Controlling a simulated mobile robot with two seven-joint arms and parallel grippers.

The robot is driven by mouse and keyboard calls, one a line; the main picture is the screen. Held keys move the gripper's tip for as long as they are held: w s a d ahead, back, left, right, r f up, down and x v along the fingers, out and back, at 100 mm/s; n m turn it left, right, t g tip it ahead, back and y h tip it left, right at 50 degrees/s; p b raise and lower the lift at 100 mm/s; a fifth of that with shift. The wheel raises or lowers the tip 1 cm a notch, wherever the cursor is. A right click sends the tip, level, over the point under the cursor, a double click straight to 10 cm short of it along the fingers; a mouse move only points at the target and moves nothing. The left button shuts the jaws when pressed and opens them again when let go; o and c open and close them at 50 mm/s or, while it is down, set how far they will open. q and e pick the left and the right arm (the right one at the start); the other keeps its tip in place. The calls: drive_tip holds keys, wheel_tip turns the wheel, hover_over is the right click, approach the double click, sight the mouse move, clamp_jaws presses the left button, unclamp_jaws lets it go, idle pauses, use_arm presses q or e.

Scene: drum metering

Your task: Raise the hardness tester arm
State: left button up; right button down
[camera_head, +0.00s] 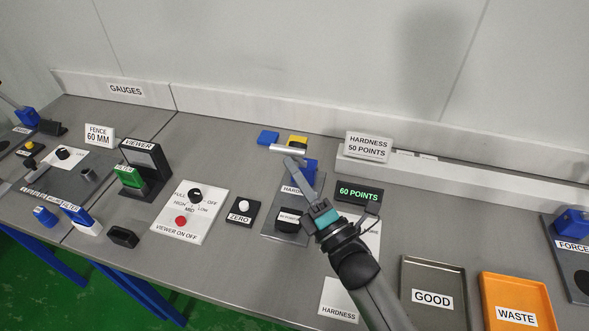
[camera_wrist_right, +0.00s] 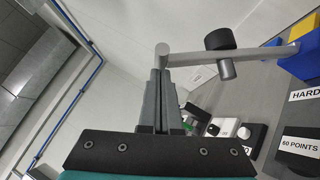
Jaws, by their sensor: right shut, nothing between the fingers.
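The hardness tester stands in mid-bench in the head view, with a blue body (camera_head: 303,171) on a grey base (camera_head: 290,230). A light grey bar (camera_head: 292,149), seemingly part of its arm, shows above the body. In the right wrist view the grey arm (camera_wrist_right: 222,68) runs from the yellow and blue body (camera_wrist_right: 302,55) to a rounded end, with a black cylinder on it. My right gripper (camera_head: 300,166) is over the tester. In the wrist view its fingers (camera_wrist_right: 161,85) are together, empty, tips at the arm's rounded end; contact is unclear. My left gripper is out of view.
A display (camera_head: 359,194) reads 60 POINTS; a sign (camera_head: 368,147) reads HARDNESS 50 POINTS. The GOOD tray (camera_head: 405,290) and WASTE tray (camera_head: 541,290) are at front right. A zero button (camera_head: 242,210) and viewer panel (camera_head: 190,212) stand left. A wall ledge runs behind.

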drive_tip(key=w+r+m+p, duration=0.1)
drive_tip(key=w+r+p, duration=0.1)
drive_tip(key=p, duration=0.1)
drive_tip(key=w+d+r+m+g+h+p, duration=0.1)
drive_tip(key=r+p, duration=0.1)
drive_tip(key=p, duration=0.1)
drive_tip(key=shift+w+d, duration=0.1)
drive_tip(key=shift+w, duration=0.3)
drive_tip(key=w, duration=0.1)
drive_tip(key=w+r, duration=0.1)
drive_tip(key=w+d, duration=0.1)
drive_tip(key=shift+r+m+h+p, duration=0.15)
drive_tip(key=shift+m+h+p, duration=0.15)
drive_tip(key=shift+p, duration=0.1)
